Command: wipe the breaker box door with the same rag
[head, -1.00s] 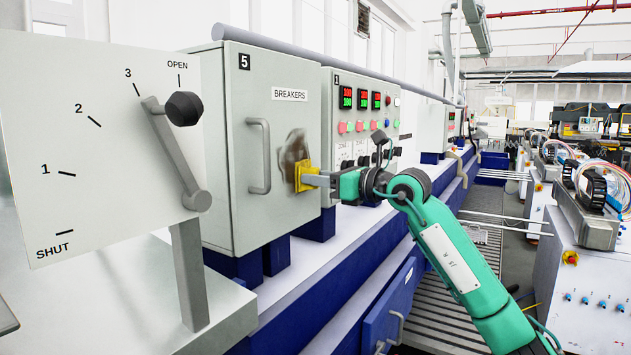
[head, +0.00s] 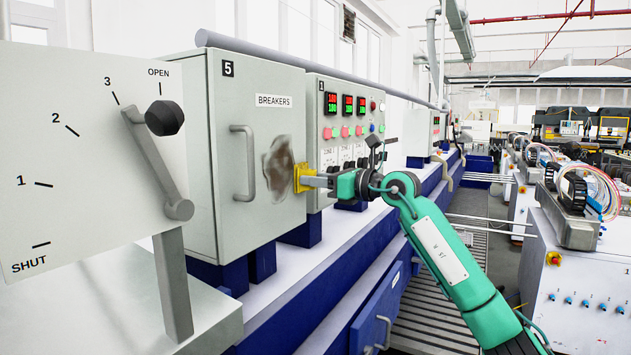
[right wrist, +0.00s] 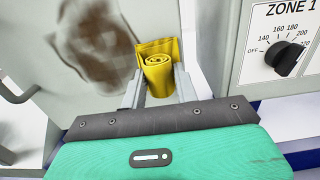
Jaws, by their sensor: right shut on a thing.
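The breaker box door (head: 257,120) is shut, pale grey-green, with a bar handle (head: 244,163) and a "BREAKERS" label. A brown smudge (head: 278,168) covers part of its right half; it also shows in the right wrist view (right wrist: 100,45). My right gripper (head: 312,181) is shut on the yellow rag (head: 301,178), which is folded or rolled, as the right wrist view (right wrist: 158,72) shows. The rag is at the door's right edge, just right of the smudge. I cannot tell whether it touches the door. My left gripper is not in view.
A lever panel (head: 70,150) marked SHUT to OPEN stands at the left, its lever near OPEN. A control panel (head: 345,125) with displays, buttons and knobs stands right of the box; a ZONE 1 knob (right wrist: 284,57) is close to my right gripper. A walkway runs at right.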

